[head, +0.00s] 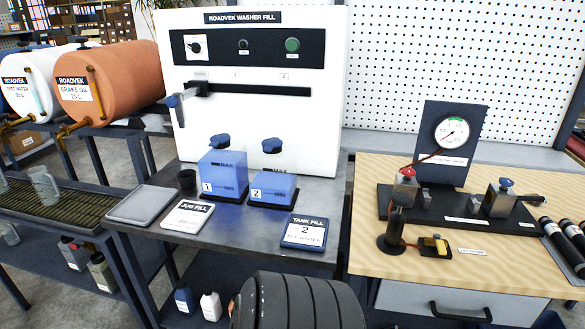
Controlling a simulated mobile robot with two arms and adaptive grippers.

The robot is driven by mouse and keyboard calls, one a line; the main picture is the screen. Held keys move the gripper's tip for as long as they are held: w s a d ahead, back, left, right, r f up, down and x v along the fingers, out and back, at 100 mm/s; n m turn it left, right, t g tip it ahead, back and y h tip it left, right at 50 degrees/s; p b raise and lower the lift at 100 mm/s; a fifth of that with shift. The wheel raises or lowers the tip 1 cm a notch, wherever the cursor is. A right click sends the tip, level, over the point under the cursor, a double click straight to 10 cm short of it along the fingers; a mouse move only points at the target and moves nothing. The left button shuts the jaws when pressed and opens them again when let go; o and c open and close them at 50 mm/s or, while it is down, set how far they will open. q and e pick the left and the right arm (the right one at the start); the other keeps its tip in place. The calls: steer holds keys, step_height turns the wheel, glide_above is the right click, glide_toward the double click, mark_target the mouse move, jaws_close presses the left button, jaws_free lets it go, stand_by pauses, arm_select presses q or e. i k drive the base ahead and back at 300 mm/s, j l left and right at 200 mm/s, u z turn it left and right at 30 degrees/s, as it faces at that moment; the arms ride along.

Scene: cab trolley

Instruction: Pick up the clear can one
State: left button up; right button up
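The clear can one (224,178) stands upright on the grey metal bench, left of centre in the head view. It holds blue liquid, carries a white "1" label and has a dark blue cap on top. A similar can two (273,187) stands just to its right, with a lower blue level and a "2" label. Both stand on dark bases in front of the white washer fill panel (260,120). Neither of my grippers can be seen in the head view, and nothing is touching can one.
A "JUG FILL" card (187,217), a "TANK FILL 2" card (304,232), a grey tray (145,204) and a black cup (187,179) share the bench. A wooden bench (385,280) with a gauge stands right. A dark ribbed shape (300,302), unclear what, fills the bottom centre.

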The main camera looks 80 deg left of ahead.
mark_target(100, 269)
steer(key=u, duration=4.15)
